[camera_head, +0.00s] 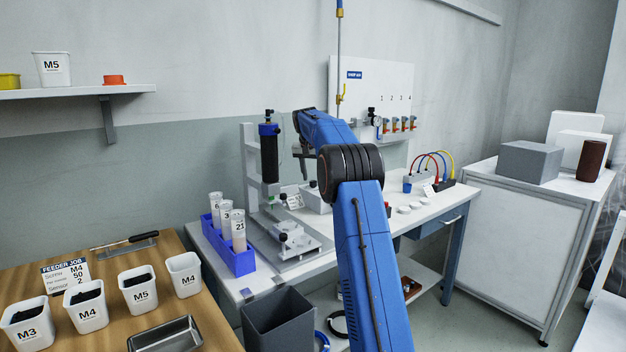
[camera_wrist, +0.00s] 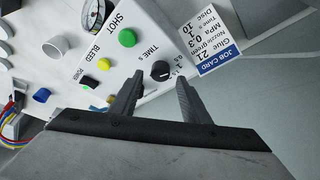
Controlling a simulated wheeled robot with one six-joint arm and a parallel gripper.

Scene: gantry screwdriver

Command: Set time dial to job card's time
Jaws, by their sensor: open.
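The black time dial (camera_wrist: 160,70) is a round knob with a pale pointer mark, beside the words "TIME s" on the white control box (camera_wrist: 140,40). Some scale numbers around it are partly covered. The job card (camera_wrist: 215,42) is white with a blue band, upside down in the wrist view beside the box. Contact is not visible.
In the head view, a dispensing stand (camera_head: 268,160) and a blue rack (camera_head: 230,256) stand left of my arm.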

